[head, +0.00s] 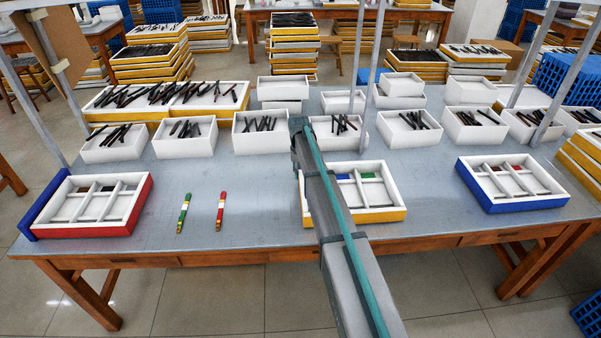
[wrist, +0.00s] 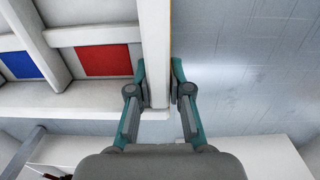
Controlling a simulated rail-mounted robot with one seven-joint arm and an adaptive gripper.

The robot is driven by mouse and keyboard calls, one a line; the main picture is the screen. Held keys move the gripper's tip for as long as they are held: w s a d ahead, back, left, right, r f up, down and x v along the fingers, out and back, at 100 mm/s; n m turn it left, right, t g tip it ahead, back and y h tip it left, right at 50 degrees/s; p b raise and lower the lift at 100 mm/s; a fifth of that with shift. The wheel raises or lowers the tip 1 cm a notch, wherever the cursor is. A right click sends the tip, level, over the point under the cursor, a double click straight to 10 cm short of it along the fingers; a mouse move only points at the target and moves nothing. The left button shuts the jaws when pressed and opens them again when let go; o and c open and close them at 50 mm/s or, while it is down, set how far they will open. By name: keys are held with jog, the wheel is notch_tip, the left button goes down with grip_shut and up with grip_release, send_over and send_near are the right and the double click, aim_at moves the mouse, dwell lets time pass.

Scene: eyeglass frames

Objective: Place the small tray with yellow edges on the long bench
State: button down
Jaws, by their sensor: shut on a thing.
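The small tray with yellow edges (head: 386,216) sits at the middle front of the long grey-topped bench (head: 255,185) in the head view. It has white dividers, with blue and green pieces showing in its compartments; my arm hides its left part. In the wrist view, my gripper (wrist: 158,66) has one finger on each side of the tray's white wall (wrist: 154,28) and is shut on it. Red and blue compartment floors show left of the wall. My fingers are hidden in the head view.
A red-and-blue-edged tray (head: 137,216) lies at the left and a blue-edged tray (head: 520,203) at the right. Two striped sticks (head: 221,211) lie between. White boxes (head: 185,144) with dark frames line the back. Metal posts (head: 377,60) rise from the bench.

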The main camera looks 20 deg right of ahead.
jog(key=shift+f, duration=0.1)
jog(key=c, duration=1.1)
grip_release()
notch_tip(320, 180, up, 12)
jog(key=b, duration=0.3)
jog(key=shift+a, duration=0.2)
